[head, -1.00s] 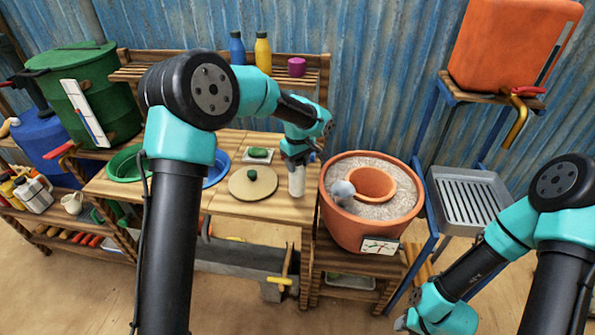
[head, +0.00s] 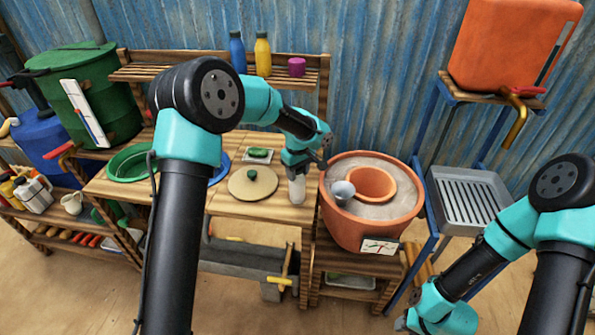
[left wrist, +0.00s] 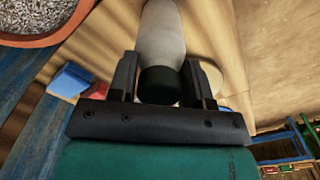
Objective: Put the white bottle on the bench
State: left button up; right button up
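The white bottle (head: 297,190) stands upright over the front right part of the wooden bench (head: 268,211). My left gripper (head: 296,172) is above it, pointing down, with its fingers around the bottle's top. In the left wrist view the fingers (left wrist: 160,85) are shut on the dark cap, and the pale bottle body (left wrist: 161,32) extends past them. The bottle's base is at or just above the bench top; I cannot tell if it touches. My right gripper (head: 404,322) is low at the bottom right, its fingers barely visible.
A round tan lid (head: 253,190) lies left of the bottle, with a small scale holding a green item (head: 258,154) behind. A large clay pot (head: 343,232) stands close on the right, with a grey rounded thing (head: 343,189) in it. Bottles stand on the back shelf (head: 205,75).

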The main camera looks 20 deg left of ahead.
pick_arm(q)
jog(key=o, duration=0.5)
jog(key=shift+r, duration=0.1)
notch_tip(320, 180, up, 12)
dwell(0.5)
dwell(0.4)
